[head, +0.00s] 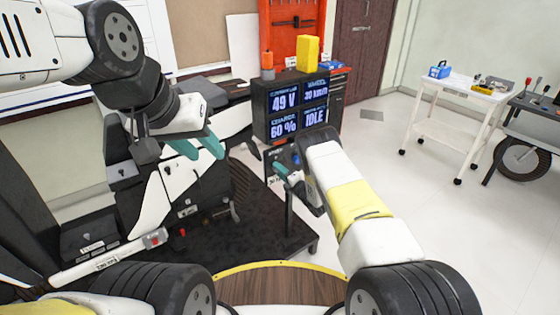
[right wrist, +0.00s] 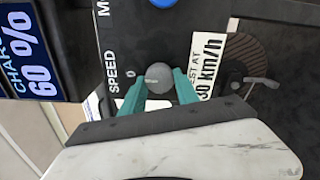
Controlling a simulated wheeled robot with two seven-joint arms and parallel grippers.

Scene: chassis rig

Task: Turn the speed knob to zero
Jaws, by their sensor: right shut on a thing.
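The speed knob (right wrist: 158,77) is a round grey knob on a dark panel, with a SPEED label (right wrist: 122,67) and a 0 mark to its left. My right gripper (right wrist: 159,84) is shut on it, one teal finger on each side. In the head view my right gripper (head: 285,173) is at the panel below the display and hides the knob. The display (head: 298,108) reads 49 V, wheel 30 km/h, charge 60 % and IDLE. My left gripper (head: 206,150) is raised left of the panel, its teal fingers apart and empty.
A blue knob (right wrist: 163,2) sits above the speed knob. A TEST AT 30 km/h label (right wrist: 208,65) is at its right.

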